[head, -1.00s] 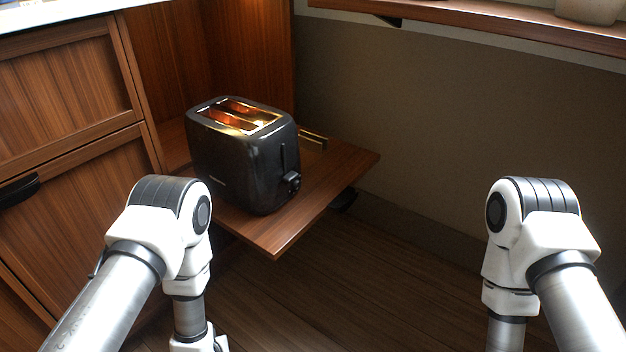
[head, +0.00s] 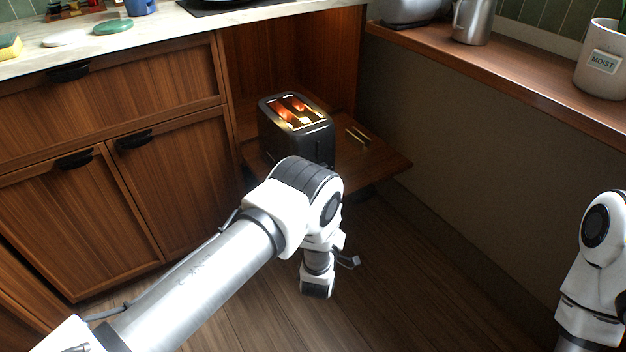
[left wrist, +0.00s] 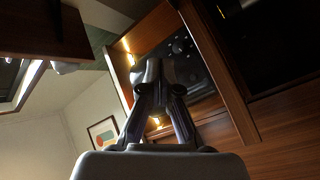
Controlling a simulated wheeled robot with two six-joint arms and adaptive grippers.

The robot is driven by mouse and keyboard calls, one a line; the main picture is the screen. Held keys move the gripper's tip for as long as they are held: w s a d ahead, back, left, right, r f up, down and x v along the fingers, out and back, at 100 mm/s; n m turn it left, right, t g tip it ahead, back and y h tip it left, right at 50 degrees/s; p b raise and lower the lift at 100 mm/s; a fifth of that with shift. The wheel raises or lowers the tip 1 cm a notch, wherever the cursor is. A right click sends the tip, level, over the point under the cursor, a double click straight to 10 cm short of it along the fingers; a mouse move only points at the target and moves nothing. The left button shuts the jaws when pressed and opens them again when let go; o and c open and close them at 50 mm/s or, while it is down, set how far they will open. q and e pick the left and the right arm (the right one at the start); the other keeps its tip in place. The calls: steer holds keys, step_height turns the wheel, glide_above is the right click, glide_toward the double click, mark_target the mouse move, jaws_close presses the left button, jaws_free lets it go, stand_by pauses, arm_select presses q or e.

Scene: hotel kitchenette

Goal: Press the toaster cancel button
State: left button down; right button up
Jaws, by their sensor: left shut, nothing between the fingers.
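The black toaster (head: 283,139) stands upright on a low pull-out wooden shelf (head: 375,163), with orange glowing slots on top. In the head view my left arm covers its lower front, so the controls are hidden there. In the left wrist view the toaster's dark control side (left wrist: 198,75) shows just beyond my left gripper (left wrist: 158,68), with a round knob (left wrist: 178,46) and small round buttons close to the fingertips. I cannot tell whether the fingertips touch it. The left gripper is shut and empty. My right gripper is out of view; only its arm shows at right.
Wooden cabinets (head: 110,190) with black handles stand left of the shelf, under a pale counter (head: 190,22). A higher wooden ledge (head: 480,62) at right holds a metal pitcher (head: 472,22) and a white canister (head: 602,65). The floor below is clear.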

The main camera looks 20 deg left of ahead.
arm_select(q)
steer(key=w+a+b, duration=0.1)
steer(key=w+a, duration=0.1)
steer(key=w+a+b, duration=0.2)
steer(key=a, duration=0.1)
steer(key=shift+w+a+f, duration=0.15)
steer(key=shift+w+a, duration=0.05)
steer(key=shift+a, duration=0.15)
steer(key=shift+w+a+b, duration=0.3)
steer(key=shift+w+a, duration=0.25)
steer(key=shift+a, duration=0.1)
stand_by(0.9)
steer(key=shift+w+a, duration=0.2)
steer(key=shift+a, duration=0.15)
steer(key=shift+w+a+b, duration=0.3)
steer(key=shift+w+a, duration=0.05)
steer(key=shift+a, duration=0.05)
stand_by(0.9)
steer(key=shift+s+d+r, duration=0.1)
steer(key=shift+r, duration=0.1)
steer(key=shift+s+d+p, duration=0.45)
steer(key=shift+s+d, duration=0.05)
steer(key=shift+d, duration=0.15)
steer(key=shift+d, duration=0.1)
